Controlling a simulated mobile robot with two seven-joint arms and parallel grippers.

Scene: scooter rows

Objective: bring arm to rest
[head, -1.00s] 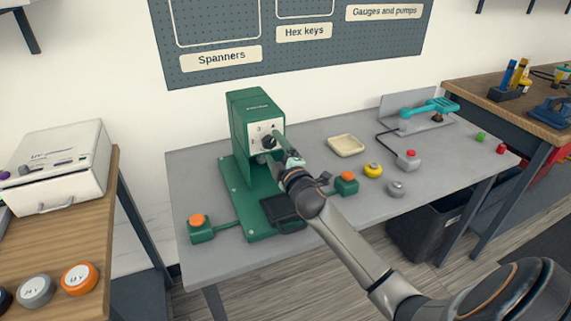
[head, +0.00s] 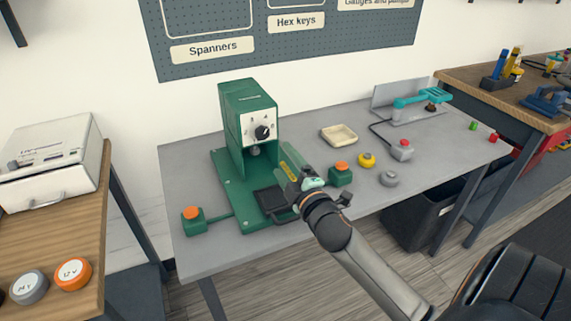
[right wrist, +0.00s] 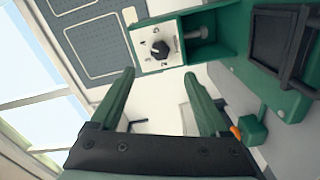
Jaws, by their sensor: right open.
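My right gripper (head: 288,163) is open and empty in front of the green press (head: 248,98). It is apart from the black knob (head: 262,132) on the press's white dial plate, low and to the right of it in the head view. In the right wrist view the two green fingers (right wrist: 159,75) are spread wide with nothing between their tips. The dial knob (right wrist: 159,49) shows beyond them, clear of both. My right arm reaches in from the lower right. My left gripper is not in view.
Orange-topped green button boxes (head: 193,220) (head: 341,173) flank the press on the grey table (head: 205,262). A cream tray (head: 339,135), a yellow button (head: 366,160) and a grey one (head: 388,178) stand to the right. A wooden bench (head: 62,240) is at left.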

